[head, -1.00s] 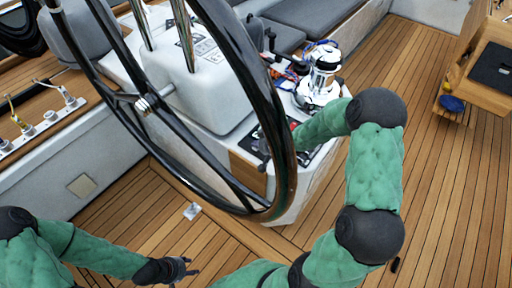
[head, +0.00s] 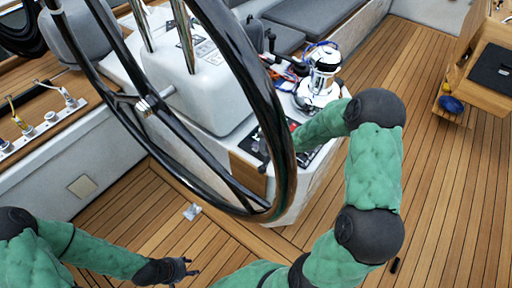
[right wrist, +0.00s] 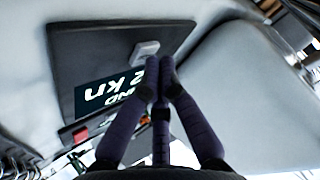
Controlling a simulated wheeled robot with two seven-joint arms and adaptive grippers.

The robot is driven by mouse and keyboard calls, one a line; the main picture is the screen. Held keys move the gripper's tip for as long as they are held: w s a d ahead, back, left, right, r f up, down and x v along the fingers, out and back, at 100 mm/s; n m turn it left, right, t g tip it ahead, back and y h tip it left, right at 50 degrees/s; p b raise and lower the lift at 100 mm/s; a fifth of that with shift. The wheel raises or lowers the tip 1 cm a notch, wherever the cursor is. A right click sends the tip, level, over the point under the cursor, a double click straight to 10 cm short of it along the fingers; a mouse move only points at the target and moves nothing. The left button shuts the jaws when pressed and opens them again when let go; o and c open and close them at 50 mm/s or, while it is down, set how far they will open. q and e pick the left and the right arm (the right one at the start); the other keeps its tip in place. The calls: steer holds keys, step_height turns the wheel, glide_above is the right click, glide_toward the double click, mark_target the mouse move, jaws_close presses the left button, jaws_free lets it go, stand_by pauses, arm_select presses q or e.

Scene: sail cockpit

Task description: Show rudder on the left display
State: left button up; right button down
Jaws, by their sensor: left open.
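A dark display (right wrist: 95,50) fills the upper left of the right wrist view. Its lit screen (right wrist: 97,97) shows "2 kn" and part of a word ending in "ND", turned nearly upside down. A light grey button (right wrist: 145,49) sits on its frame. My right gripper (right wrist: 160,72) is shut and empty, its fingertips together in front of the display, just below the button in the picture; contact cannot be told. In the head view the steering wheel mostly hides it. My left gripper (head: 190,267) is open and empty over the deck at the bottom left.
The large black steering wheel (head: 283,175) stands before the white pedestal (head: 212,92), very near my right forearm. A chrome winch (head: 318,82) stands behind that forearm.

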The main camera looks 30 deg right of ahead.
steer(key=shift+r+p, duration=0.4)
steer(key=shift+r, duration=0.15)
step_height(320, 180, up, 5)
steer(key=p, duration=0.5)
stand_by(1.9)
step_height(320, 180, up, 4)
steer(key=p, duration=0.4)
steer(key=shift+p, duration=0.35)
steer(key=shift+f, duration=0.15)
step_height(320, 180, down, 7)
steer(key=b, duration=0.7)
steer(key=shift+f+b, duration=0.15)
steer(key=shift+b, duration=0.15)
steer(key=shift+f+b, duration=0.45)
steer(key=shift+f, duration=0.3)
